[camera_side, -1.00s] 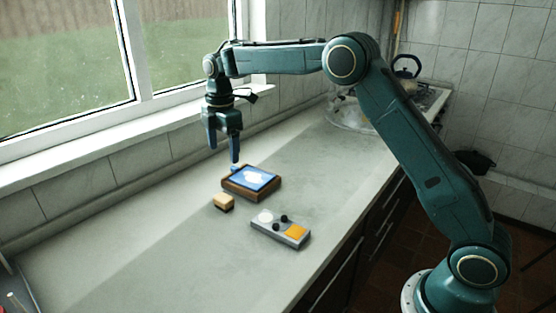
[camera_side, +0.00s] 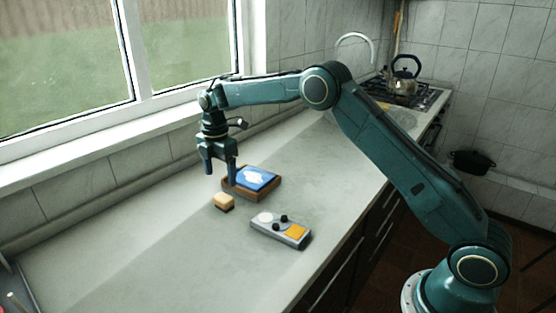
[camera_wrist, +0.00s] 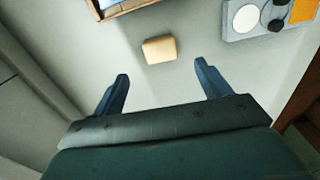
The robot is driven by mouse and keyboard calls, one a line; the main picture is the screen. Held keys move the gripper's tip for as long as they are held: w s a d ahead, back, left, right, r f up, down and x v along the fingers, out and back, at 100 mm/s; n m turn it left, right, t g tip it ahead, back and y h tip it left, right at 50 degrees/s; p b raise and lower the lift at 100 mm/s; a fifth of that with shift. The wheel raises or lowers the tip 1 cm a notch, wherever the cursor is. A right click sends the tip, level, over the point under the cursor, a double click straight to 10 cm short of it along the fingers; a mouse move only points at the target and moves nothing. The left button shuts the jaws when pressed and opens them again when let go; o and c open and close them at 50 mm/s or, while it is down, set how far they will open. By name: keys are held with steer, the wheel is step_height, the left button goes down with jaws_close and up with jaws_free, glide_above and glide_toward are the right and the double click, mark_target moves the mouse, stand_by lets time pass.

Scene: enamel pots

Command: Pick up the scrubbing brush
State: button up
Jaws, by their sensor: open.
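The scrubbing brush (camera_side: 223,202) is a small block with a tan top and a dark underside, lying on the counter. In the wrist view the brush (camera_wrist: 159,49) shows as a tan block ahead of the fingertips, roughly midway between them. My gripper (camera_side: 220,178) points down above the counter, just above and slightly behind the brush, and is apart from it. In the wrist view my gripper (camera_wrist: 161,70) has its two blue fingers spread wide with nothing between them.
A wooden-framed tray with a blue and white picture (camera_side: 265,189) lies just behind the brush, close to one finger. A grey panel with round knobs and an orange square (camera_side: 272,230) lies to the front right. The counter (camera_side: 130,235) to the left is clear.

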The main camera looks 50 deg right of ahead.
mark_target(223, 197)
steer(key=shift+f, duration=2.1)
steer(key=shift+d+f, duration=0.1)
steer(key=shift+f, duration=2.5)
steer(key=c, duration=1.1)
steer(key=shift+o, duration=0.2)
steer(key=shift+r, duration=0.15)
step_height(223, 197, up, 20)
